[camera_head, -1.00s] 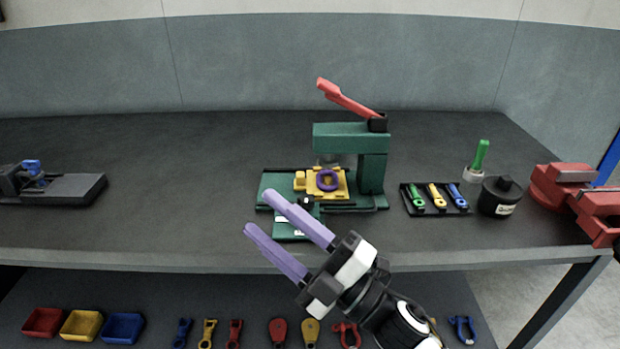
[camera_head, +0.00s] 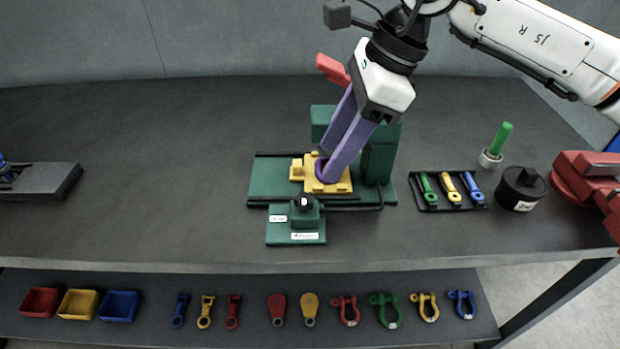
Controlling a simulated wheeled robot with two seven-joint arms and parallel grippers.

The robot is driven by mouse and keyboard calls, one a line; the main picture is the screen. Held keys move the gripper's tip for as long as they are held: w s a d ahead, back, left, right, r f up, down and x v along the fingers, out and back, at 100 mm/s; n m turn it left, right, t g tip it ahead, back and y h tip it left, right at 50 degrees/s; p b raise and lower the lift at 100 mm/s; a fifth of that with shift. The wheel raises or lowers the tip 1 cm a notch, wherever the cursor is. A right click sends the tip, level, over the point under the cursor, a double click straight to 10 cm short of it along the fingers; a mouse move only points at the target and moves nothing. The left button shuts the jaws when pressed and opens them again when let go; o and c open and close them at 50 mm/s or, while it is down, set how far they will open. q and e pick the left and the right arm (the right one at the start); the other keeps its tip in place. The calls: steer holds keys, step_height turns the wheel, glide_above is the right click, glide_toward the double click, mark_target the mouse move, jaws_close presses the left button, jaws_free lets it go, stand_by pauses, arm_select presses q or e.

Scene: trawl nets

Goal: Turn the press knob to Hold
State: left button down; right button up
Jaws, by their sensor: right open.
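The green press (camera_head: 380,150) stands on the bench with a red lever (camera_head: 332,69) at its top, partly hidden by my arm.
A black tray (camera_head: 462,205) with green, yellow and blue tools lies right of the press, near a black pot (camera_head: 521,188), a green-handled brush (camera_head: 498,142) and a red vise (camera_head: 590,178).

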mark_target(305, 197)
steer(key=p+x, duration=0.1)
steer(key=x, duration=0.8)
steer(key=shift+s+a+f, duration=0.1)
steer(key=shift+a+f, duration=0.15)
steer(key=shift+f, duration=0.05)
steer(key=c, duration=1.1)
steer(key=shift+o, duration=0.2)
